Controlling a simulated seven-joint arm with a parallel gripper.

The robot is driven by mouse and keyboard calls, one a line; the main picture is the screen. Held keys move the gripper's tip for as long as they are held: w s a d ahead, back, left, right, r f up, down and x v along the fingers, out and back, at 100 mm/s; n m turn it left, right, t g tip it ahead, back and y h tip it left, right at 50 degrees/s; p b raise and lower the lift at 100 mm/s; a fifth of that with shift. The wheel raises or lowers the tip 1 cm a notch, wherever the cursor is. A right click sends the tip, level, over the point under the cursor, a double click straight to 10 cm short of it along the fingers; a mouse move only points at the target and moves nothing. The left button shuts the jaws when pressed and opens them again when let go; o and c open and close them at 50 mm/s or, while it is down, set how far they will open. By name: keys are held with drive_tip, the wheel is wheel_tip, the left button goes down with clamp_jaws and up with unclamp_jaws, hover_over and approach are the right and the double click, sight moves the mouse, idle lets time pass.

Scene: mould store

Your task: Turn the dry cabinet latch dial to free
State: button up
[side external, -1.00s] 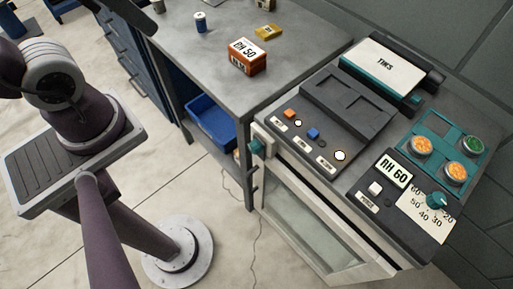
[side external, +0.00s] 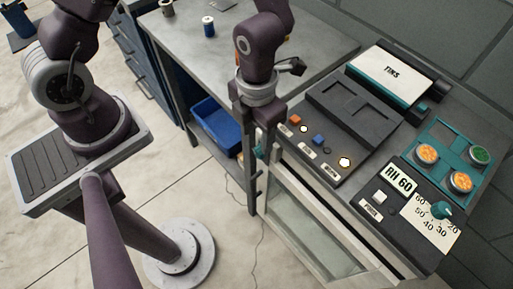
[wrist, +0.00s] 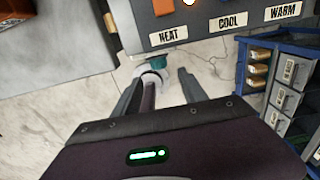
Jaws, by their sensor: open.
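The latch dial is a small teal knob (side external: 262,150) on the front face of the dry cabinet (side external: 320,235), near its upper left corner. In the wrist view the teal knob (wrist: 130,62) shows beside a white plate, below the panel edge. My gripper (side external: 256,136) points down just in front of that corner and partly covers the knob and its plate. In the wrist view my gripper (wrist: 158,82) is open and empty. The knob lies near the left finger's tip. I cannot tell whether they touch. The knob's pointer and markings cannot be read.
The cabinet top carries an orange button (side external: 295,119), a blue button (side external: 318,139), an RH 60 display (side external: 399,180) and another teal dial (side external: 441,209) on a number scale. A grey table (side external: 330,40) stands behind my gripper, with a blue bin (side external: 212,125) below.

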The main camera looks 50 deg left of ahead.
sight(259, 155)
wheel_tip(259, 155, down, 7)
drive_tip(key=shift+r, duration=0.1)
clamp_jaws()
idle(0.4)
drive_tip(key=y, duration=0.3)
drive_tip(key=shift+d+y, duration=0.3)
drive_tip(key=shift+d, duration=0.05)
drive_tip(key=shift+d+y, duration=0.2)
drive_tip(key=shift+y, duration=1.8)
drive_tip(key=shift+f, duration=0.2)
unclamp_jaws()
